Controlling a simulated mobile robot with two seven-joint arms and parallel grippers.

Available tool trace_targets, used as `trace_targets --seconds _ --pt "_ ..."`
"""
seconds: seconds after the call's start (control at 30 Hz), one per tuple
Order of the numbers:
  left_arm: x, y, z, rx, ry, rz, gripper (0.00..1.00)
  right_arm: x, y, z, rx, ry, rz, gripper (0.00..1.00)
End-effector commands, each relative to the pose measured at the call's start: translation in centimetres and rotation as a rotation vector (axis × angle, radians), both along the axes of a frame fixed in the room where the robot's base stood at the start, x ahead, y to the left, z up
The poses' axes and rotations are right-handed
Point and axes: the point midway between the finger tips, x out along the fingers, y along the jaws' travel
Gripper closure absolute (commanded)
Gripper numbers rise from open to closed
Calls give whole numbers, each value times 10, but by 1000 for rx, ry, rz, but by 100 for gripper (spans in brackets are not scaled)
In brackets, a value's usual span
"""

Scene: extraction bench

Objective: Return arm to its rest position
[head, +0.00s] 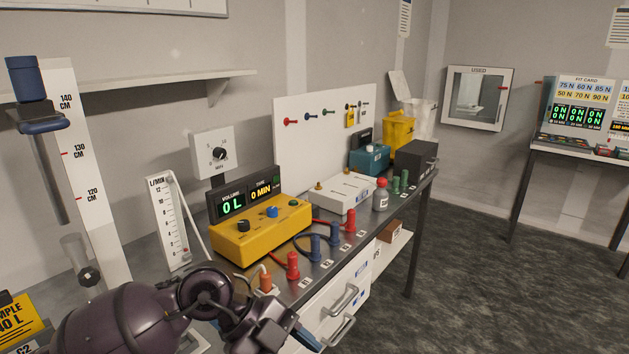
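My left arm (125,318), dark purple, comes in from the lower left and reaches over the near edge of the bench (315,265). Its gripper (275,328) is at the bottom centre, beside the front edge and drawers, below the red and orange plugs. Its fingers are dark and partly cut off by the frame, so I cannot tell whether they are open or shut. I see nothing clearly held in it. My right arm and gripper are not in view.
A yellow pump box (235,245) with displays stands behind the gripper. An orange plug (266,281) and a red plug (293,266) stand close to it. A height column (85,180) rises at left. Open floor (480,270) lies to the right.

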Motion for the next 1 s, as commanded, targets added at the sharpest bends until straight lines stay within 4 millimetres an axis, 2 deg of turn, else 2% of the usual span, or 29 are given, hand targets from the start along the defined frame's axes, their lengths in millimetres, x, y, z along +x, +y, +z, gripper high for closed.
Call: trace_targets --seconds 0.1,0.27,0.43,0.57,0.67,0.77,0.87,1.0 --pt "-16 -24 23 -301 5 8 43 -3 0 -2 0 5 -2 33" --pt "-20 -35 63 -669 -18 113 43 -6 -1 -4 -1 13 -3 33" --pt "-7 -21 99 -989 -64 339 43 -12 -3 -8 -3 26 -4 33" --pt "10 6 114 -1165 -105 580 43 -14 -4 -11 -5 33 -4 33" --pt "25 34 115 -1249 -131 796 43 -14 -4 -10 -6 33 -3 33" --pt "37 66 106 -1283 -153 1029 43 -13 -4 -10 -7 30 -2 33" --pt "45 100 88 -1262 -161 1271 43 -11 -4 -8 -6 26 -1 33" --pt "45 148 50 -1145 -147 1604 43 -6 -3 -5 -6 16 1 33"
